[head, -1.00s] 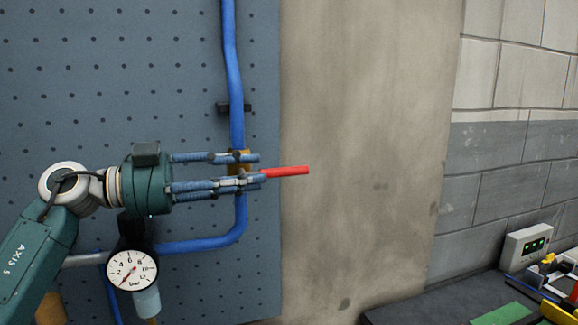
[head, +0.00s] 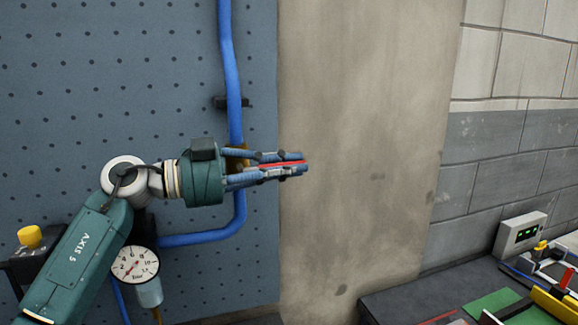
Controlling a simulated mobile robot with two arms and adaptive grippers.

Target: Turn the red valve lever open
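The red valve lever (head: 290,163) points to the right, roughly level, across the line of the upright blue pipe (head: 233,80). The brass valve body (head: 238,148) on that pipe is mostly hidden behind my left gripper. My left gripper (head: 304,163) reaches in from the left with its fingers along the lever, one above and the others below. The fingers look closed onto the lever, with a thin red strip showing between them. My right gripper is out of view.
A round pressure gauge (head: 135,264) sits below my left wrist. The blue pipe bends left under the valve, against a perforated grey-blue panel (head: 100,60). A dark bench (head: 400,295) with a green mat (head: 495,304) and a small box with green lights (head: 520,233) stands at lower right.

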